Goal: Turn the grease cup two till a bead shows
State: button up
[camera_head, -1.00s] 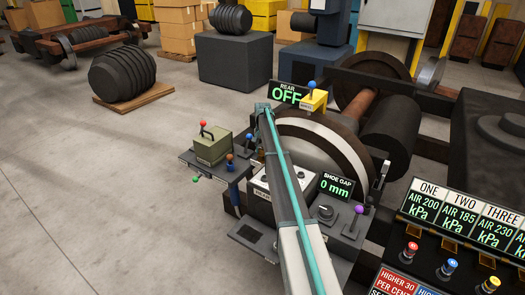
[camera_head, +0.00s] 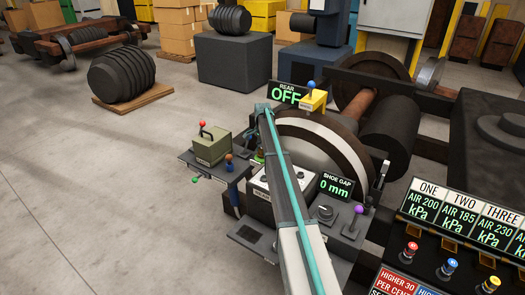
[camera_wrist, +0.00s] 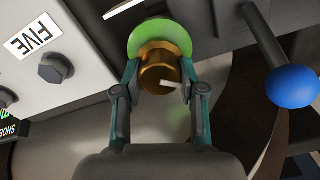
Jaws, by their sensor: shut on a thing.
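In the wrist view a round brass cup (camera_wrist: 157,54), which looks like a grease cup, stands in front of a bright green disc (camera_wrist: 144,35). My gripper (camera_wrist: 161,70) is shut on the brass cup, with one finger on each side. A short pale bar or mark (camera_wrist: 168,84) shows on the cup's near end. No number shows on this cup, so I cannot tell whether it is cup two. In the head view my arm hides the jaws and the cup.
A blue ball-ended lever (camera_wrist: 291,86) is close right of my gripper. A pale panel with a FIVE plate (camera_wrist: 34,36) and dark bolt heads is at left. The head view shows a SHOE GAP display (camera_head: 336,186) reading 0 mm and a stand with a red-knobbed box (camera_head: 211,146).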

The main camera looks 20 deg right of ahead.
dwell(0.3)
jog(key=o, duration=1.1)
jog(key=shift+o, duration=0.2)
notch_tip(320, 180, up, 12)
